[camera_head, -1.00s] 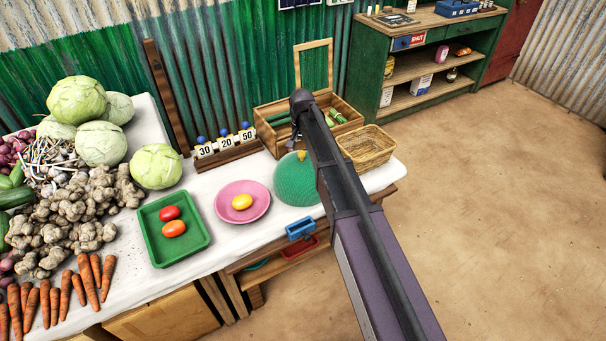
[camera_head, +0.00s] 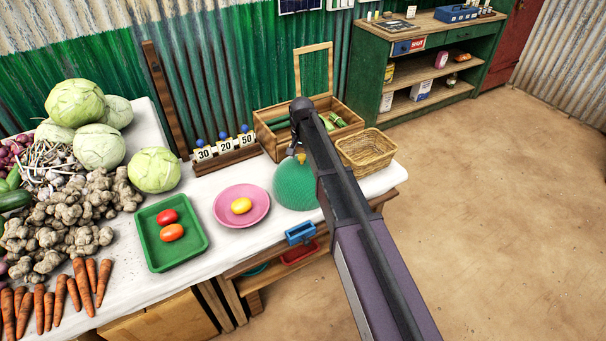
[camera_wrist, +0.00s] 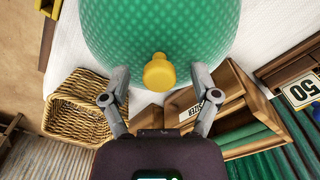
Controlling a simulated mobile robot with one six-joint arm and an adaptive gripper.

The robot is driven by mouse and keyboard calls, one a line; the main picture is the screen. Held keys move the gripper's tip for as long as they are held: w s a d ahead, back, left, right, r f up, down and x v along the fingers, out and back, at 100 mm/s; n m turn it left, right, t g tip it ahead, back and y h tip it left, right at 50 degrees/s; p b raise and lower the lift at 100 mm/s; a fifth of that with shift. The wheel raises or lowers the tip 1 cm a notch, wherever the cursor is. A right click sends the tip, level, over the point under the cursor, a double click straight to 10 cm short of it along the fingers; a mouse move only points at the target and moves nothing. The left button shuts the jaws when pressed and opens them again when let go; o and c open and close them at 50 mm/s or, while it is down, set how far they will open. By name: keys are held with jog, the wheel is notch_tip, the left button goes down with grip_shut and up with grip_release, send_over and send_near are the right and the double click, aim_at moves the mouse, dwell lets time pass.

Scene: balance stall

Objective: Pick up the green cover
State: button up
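The green cover (camera_head: 294,184) is a dotted, dome-shaped lid with a yellow knob (camera_head: 301,158) on top. It stands on the white-topped table (camera_head: 220,262), right of the pink plate, and my arm hides part of its right side. In the wrist view the cover (camera_wrist: 160,28) fills the top middle, with its yellow knob (camera_wrist: 159,72) pointing toward my gripper. My gripper (camera_wrist: 160,88) is open, its two fingers spread on either side of the knob. I see no contact between the fingers and the knob.
A pink plate (camera_head: 224,204) with a yellow item and a green tray (camera_head: 153,251) with two red items stand to the left. A wicker basket (camera_head: 366,149) and an open wooden box (camera_head: 268,135) stand behind. Number cards (camera_head: 226,147) and vegetables are further left.

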grip_shut()
jog(key=shift+r, duration=0.1)
